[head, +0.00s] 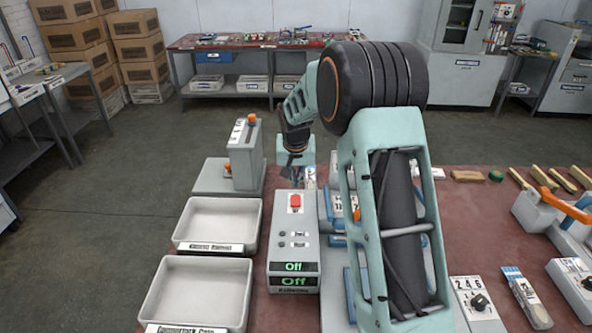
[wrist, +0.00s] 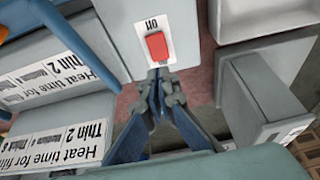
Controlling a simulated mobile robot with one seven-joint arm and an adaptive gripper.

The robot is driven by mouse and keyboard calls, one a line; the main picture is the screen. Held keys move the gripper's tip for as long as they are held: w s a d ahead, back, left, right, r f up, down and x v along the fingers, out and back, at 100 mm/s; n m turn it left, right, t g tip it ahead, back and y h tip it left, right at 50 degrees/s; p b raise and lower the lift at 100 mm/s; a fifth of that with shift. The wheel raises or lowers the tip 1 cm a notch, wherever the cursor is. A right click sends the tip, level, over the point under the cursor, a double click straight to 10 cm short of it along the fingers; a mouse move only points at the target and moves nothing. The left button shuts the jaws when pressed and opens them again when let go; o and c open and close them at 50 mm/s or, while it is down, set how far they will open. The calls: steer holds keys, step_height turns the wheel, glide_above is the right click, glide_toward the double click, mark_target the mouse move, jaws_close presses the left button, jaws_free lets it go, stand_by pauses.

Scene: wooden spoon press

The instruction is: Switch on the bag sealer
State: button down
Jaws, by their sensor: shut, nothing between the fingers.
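A grey control box (head: 293,245) stands on the red-brown table, with a red switch (head: 295,201) on top near its far end. My gripper (head: 297,175) is at the far end of the box, beyond the switch. In the wrist view my gripper (wrist: 160,76) has its fingertips together, empty, close to the switch's edge; I cannot tell whether they touch it.
Two grey trays (head: 217,201) lie left of the box. A grey upright device with orange knobs (head: 244,150) stands behind them. My arm hides part of the table right of the box.

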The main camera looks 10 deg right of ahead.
mark_target(297, 201)
steer(key=x, duration=0.4)
steer(key=p+x, duration=0.1)
steer(key=x, duration=0.1)
steer(key=shift+s+f, duration=0.15)
steer(key=shift+s, duration=0.2)
steer(key=shift+f, duration=0.1)
steer(key=shift+w+f+b, duration=0.25)
steer(key=shift+f+b, duration=0.15)
steer(key=shift+b, duration=0.6)
steer(key=shift+r, duration=0.15)
steer(key=shift+s, duration=0.4)
steer(key=shift+s+a, duration=0.15)
steer(key=shift+s, duration=0.4)
